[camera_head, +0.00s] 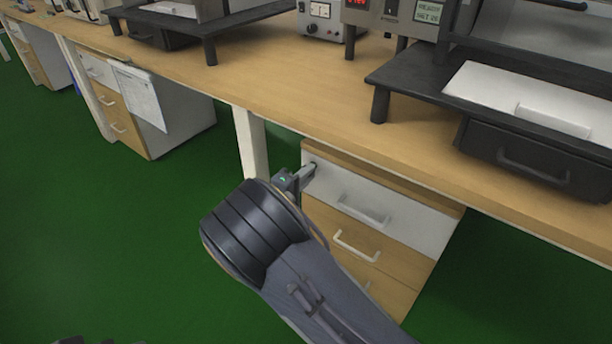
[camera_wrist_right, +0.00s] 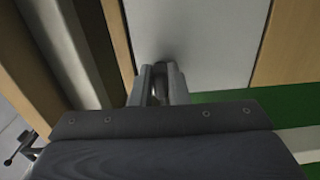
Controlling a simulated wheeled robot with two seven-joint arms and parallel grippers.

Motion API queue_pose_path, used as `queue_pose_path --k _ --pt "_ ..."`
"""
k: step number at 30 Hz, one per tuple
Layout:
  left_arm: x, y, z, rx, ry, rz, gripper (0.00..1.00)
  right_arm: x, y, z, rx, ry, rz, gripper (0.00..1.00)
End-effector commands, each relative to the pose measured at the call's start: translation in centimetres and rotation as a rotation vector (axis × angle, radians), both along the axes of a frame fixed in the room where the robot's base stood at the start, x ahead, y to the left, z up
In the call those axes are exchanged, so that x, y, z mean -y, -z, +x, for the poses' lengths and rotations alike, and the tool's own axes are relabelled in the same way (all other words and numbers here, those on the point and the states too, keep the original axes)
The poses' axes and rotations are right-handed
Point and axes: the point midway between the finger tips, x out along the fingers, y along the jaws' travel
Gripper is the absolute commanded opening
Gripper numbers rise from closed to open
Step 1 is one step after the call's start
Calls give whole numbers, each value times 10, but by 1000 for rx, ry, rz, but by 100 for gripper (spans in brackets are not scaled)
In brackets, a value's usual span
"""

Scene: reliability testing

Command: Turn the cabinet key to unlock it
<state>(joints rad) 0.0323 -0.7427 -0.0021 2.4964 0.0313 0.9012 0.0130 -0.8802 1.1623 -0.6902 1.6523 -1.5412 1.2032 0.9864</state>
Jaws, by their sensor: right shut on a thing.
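The cabinet (camera_head: 403,218) stands under the workbench, with a white top drawer front and wooden drawers below. My right gripper (camera_head: 309,171) reaches the upper left corner of the white front, where the key is. In the right wrist view, the fingers of my right gripper (camera_wrist_right: 160,88) are shut on the key (camera_wrist_right: 159,90), close against the white cabinet front (camera_wrist_right: 195,40). The key is mostly hidden between the fingers, and its turn angle cannot be told. My left gripper is not in view.
The wooden workbench (camera_head: 290,85) runs above the cabinet and carries black racks (camera_head: 420,78) and instruments (camera_head: 325,18). A white table leg (camera_head: 250,140) stands just left of the cabinet. Another drawer cabinet (camera_head: 165,115) is further left. The green floor (camera_head: 100,230) is clear.

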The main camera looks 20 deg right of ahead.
Motion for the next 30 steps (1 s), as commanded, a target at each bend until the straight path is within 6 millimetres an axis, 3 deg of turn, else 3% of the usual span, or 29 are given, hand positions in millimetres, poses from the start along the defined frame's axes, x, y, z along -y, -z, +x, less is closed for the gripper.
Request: queue_pose_path --k 1,6,16,30 --pt "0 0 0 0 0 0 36 0 1 0 0 0 3 17" --pt "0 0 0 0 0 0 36 0 1 0 0 0 2 36" --pt "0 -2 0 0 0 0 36 -5 -1 -3 -1 -2 1 36" --pt "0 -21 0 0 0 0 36 -58 0 -45 -1 -2 1 36"
